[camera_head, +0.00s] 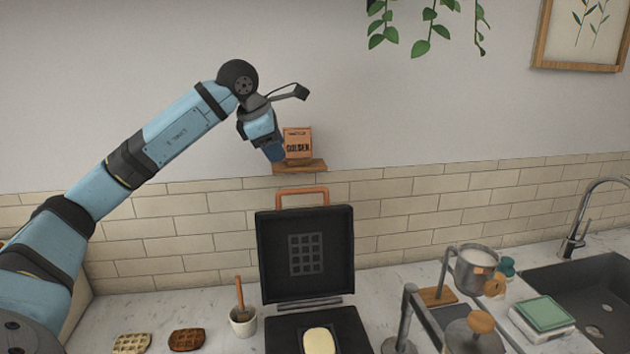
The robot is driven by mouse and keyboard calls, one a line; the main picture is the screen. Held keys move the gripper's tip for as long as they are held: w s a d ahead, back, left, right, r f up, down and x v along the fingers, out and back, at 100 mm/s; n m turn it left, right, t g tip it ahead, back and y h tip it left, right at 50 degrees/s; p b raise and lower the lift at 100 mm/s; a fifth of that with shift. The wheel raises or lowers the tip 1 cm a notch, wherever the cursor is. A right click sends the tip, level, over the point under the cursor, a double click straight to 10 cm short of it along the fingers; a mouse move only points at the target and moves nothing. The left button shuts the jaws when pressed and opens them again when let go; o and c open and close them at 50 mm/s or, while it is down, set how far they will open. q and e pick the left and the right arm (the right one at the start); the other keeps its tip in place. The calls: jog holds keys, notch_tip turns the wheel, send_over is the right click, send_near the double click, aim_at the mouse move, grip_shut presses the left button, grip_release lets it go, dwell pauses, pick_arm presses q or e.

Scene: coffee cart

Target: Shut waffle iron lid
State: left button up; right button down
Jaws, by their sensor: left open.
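The waffle iron (305,254) stands on the counter at the lower middle, with its black lid raised upright and a copper-coloured handle (301,192) along the lid's top edge. A pale oval piece (319,341) lies on its lower plate, which the picture's bottom edge cuts off. My left gripper (274,152) is in the air above and a little left of the handle, apart from it. It points downward in front of the wall. Its fingers are small and partly hard to make out. My right gripper is not in view.
A small wall shelf (300,167) with a box (298,143) is close behind my left gripper. A white cup (243,321) and two waffles (187,339) lie left of the iron. A metal pot (474,270), a green-topped stack (543,314) and a sink (590,290) are to the right.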

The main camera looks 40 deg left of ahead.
aim_at(297, 190)
pick_arm(q)
jog(key=p+x, duration=0.2)
jog(key=x, duration=1.1)
jog(key=shift+s+a, duration=0.1)
jog(key=shift+s, duration=0.05)
jog(key=shift+f, duration=0.1)
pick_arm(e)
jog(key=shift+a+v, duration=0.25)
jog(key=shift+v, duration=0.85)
pick_arm(q)
grip_shut()
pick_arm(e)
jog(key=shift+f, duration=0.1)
